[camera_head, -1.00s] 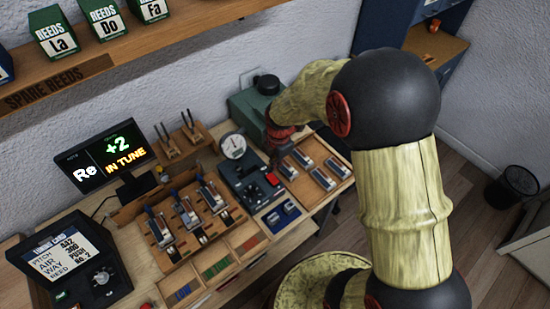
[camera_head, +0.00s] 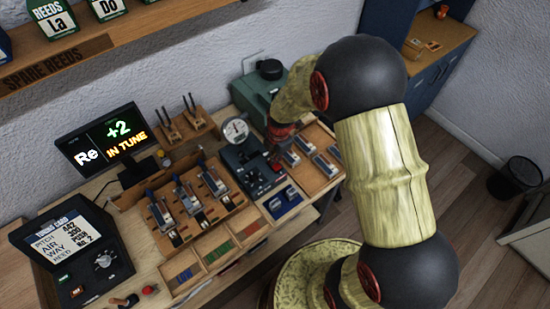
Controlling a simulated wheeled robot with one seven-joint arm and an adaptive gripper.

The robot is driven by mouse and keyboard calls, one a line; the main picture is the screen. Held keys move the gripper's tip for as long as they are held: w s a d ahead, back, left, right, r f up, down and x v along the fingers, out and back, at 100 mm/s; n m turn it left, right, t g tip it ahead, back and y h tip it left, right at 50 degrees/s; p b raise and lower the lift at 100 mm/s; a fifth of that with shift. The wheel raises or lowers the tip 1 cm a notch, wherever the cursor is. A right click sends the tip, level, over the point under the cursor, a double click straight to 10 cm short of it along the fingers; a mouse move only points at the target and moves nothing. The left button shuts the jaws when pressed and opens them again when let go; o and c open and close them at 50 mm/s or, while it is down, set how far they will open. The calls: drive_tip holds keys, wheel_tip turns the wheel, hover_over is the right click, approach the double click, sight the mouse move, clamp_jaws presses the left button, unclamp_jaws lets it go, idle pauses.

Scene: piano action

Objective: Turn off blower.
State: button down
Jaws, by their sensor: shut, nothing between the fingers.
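A black control box (camera_head: 246,180) with a round white gauge (camera_head: 236,130) at its back stands on the bench. A small red part (camera_head: 277,167) shows at its right side. A green machine (camera_head: 250,93) with a black round cap (camera_head: 269,69) stands behind it, by the wall. I cannot tell for sure which of them is the blower. My gripper (camera_head: 274,158) points down at the right edge of the black box, close to the red part. It is shut and empty. Its tips are small and dark, and I cannot tell whether they touch the box. My wrist hides part of the green machine.
A wooden tray of metal reeds (camera_head: 326,181) lies just right of the box. A reed rack (camera_head: 158,235) stands to the left, with a screen (camera_head: 102,142) reading "Re +2 IN TUNE" behind it. A tuning case (camera_head: 72,250) lies front left. A shelf (camera_head: 130,33) runs along the wall.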

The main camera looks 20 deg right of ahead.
drive_tip(key=shift+s+f, duration=0.15)
drive_tip(key=shift+f, duration=0.15)
drive_tip(key=shift+s+d, duration=0.2)
drive_tip(key=shift+s, duration=0.55)
